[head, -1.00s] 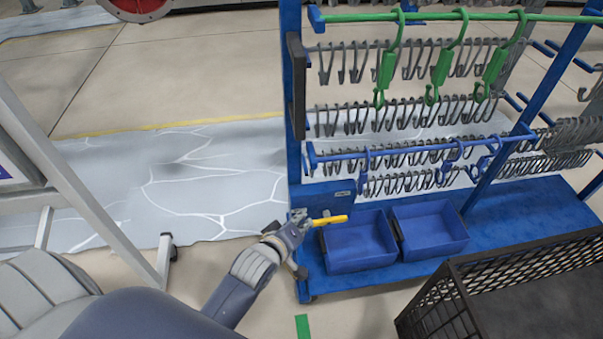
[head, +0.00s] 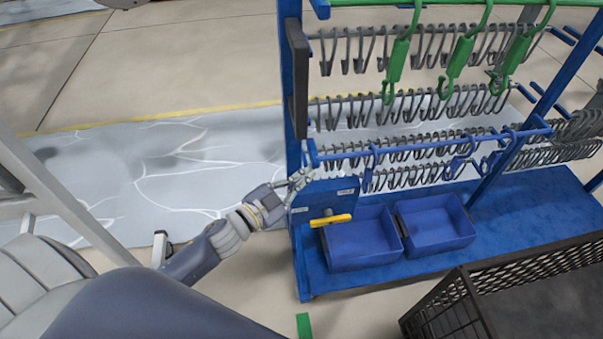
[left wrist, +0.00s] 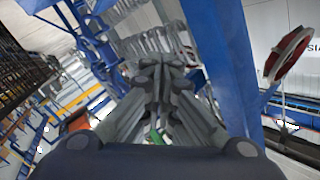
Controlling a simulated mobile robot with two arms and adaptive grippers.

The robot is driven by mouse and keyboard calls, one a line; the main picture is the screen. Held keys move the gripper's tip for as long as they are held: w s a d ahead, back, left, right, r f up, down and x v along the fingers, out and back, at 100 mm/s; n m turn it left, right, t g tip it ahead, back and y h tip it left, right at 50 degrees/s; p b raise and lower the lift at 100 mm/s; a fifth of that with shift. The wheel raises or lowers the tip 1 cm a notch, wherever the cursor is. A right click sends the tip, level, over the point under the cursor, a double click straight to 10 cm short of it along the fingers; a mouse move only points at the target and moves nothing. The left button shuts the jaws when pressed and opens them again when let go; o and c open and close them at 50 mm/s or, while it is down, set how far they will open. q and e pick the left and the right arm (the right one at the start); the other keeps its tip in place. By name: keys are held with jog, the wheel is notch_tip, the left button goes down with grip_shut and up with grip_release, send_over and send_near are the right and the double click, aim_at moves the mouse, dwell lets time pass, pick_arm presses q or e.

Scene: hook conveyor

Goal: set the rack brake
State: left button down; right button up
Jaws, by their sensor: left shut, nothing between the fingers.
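The blue rack (head: 294,120) stands right of centre in the head view. Its yellow brake lever (head: 331,220) lies roughly level on a blue plate (head: 325,195) at the rack's lower left. My left gripper (head: 303,176) is shut and empty. In the head view it appears above the lever and apart from it, close to the left post. In the left wrist view the shut fingers (left wrist: 162,75) show in front of the rack's hooks and a blue post (left wrist: 232,70); the lever does not show there. My right gripper is in neither view.
Two blue bins (head: 434,224) sit on the rack's base (head: 395,272). Several green hooks (head: 459,57) and grey hooks hang from the bars. A black mesh crate (head: 450,310) stands front right. Open floor lies left of the rack.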

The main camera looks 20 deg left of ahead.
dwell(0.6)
